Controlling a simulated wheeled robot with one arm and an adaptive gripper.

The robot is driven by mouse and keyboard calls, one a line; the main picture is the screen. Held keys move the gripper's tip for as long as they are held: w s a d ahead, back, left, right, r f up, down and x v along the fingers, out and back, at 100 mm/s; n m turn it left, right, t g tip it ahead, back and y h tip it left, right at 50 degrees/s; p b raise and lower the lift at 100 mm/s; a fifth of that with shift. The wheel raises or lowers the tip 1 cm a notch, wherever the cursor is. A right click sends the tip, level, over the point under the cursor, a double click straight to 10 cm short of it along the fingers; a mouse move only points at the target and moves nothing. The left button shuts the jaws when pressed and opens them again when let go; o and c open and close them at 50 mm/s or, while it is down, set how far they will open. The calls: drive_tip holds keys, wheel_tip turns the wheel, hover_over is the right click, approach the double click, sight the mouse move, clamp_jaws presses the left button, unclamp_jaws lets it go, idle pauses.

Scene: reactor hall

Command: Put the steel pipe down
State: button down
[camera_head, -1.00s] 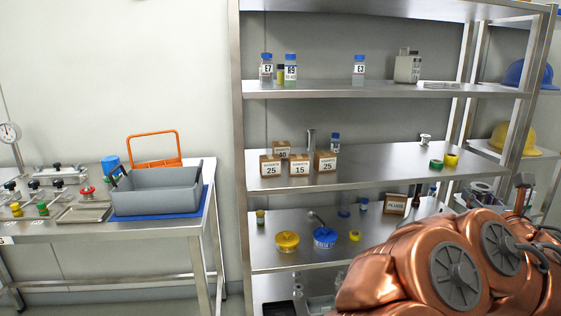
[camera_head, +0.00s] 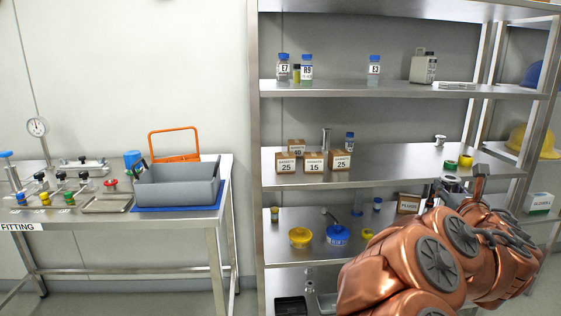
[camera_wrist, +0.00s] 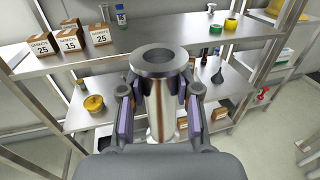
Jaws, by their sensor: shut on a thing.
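The steel pipe (camera_wrist: 160,105) is a shiny grey tube with a wide flange at its top end. In the wrist view it stands between the two fingers of my gripper (camera_wrist: 161,98), which is shut on it. In the head view my copper-coloured arm fills the lower right, and the fingers and pipe cannot be made out clearly there.
A steel shelf rack (camera_head: 400,160) holds boxes (camera_head: 314,161), bottles and yellow and blue lidded pots (camera_head: 338,235). Its middle shelf has bare room right of the boxes. Left is a fitting table (camera_head: 120,215) with a grey bin (camera_head: 178,188) and valves.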

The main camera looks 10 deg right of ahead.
drive_tip(key=w+a+f+n+y, duration=0.15)
drive_tip(key=w+a+f, duration=0.35)
drive_tip(key=a, duration=0.5)
drive_tip(key=w+a+f+n+y, duration=0.1)
drive_tip(key=w+a+f+y, duration=0.15)
drive_tip(key=w+a, duration=0.6)
drive_tip(key=w+a+f+n+y, duration=0.1)
drive_tip(key=w+a+f, duration=0.35)
drive_tip(key=a, duration=0.75)
wheel_tip(320, 180, up, 14)
drive_tip(key=p, duration=1.4)
drive_tip(key=shift+w+d+r+t, duration=0.15)
drive_tip(key=shift+w+d+t, duration=0.15)
drive_tip(key=shift+d, duration=0.15)
drive_tip(key=shift+a+m, duration=0.15)
drive_tip(key=shift+m, duration=0.1)
